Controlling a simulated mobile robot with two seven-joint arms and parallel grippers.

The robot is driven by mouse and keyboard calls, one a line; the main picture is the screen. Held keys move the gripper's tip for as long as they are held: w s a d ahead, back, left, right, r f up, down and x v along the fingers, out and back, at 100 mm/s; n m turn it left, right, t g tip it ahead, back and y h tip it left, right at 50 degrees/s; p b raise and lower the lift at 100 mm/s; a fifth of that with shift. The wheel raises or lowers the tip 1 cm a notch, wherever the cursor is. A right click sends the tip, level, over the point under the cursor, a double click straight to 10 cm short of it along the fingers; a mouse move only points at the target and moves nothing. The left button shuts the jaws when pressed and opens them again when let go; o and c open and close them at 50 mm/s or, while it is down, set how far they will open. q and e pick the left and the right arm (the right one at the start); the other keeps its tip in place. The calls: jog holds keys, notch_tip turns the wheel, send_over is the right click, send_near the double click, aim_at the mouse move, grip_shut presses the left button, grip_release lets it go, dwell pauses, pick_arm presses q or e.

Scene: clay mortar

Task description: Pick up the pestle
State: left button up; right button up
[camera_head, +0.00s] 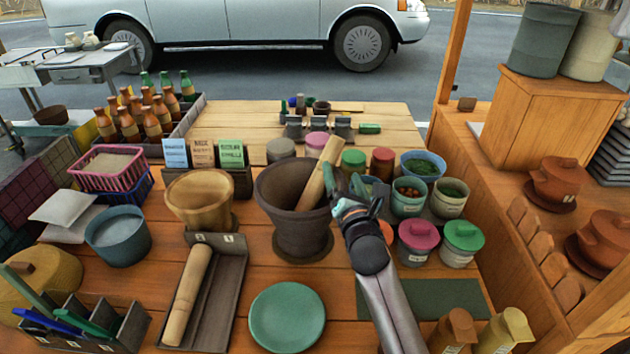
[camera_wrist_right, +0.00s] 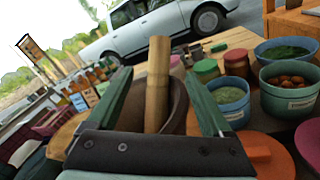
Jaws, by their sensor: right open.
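The wooden pestle (camera_head: 316,174) leans in the dark clay mortar (camera_head: 291,222), its upper end sticking out past the rim towards the right. My right gripper (camera_head: 341,182) is open just right of the pestle's upper part. In the right wrist view the pestle (camera_wrist_right: 158,85) rises between the two green fingers of the gripper (camera_wrist_right: 162,88), with visible space on both sides. The mortar (camera_wrist_right: 180,108) shows behind the fingers. The pestle's lower end is hidden inside the mortar. My left gripper is not in view.
A wooden bowl (camera_head: 200,197) stands left of the mortar. A tray (camera_head: 223,300) in front holds a wooden roller (camera_head: 187,295). A green plate (camera_head: 287,318) lies in front of the mortar. Several lidded pots and bowls, including a pink-lidded pot (camera_head: 418,240), crowd the right side.

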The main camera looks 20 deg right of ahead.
aim_at(335, 153)
jog(key=shift+x, duration=5.45)
jog(key=shift+c, duration=0.4)
grip_shut()
jog(key=shift+r, duration=0.1)
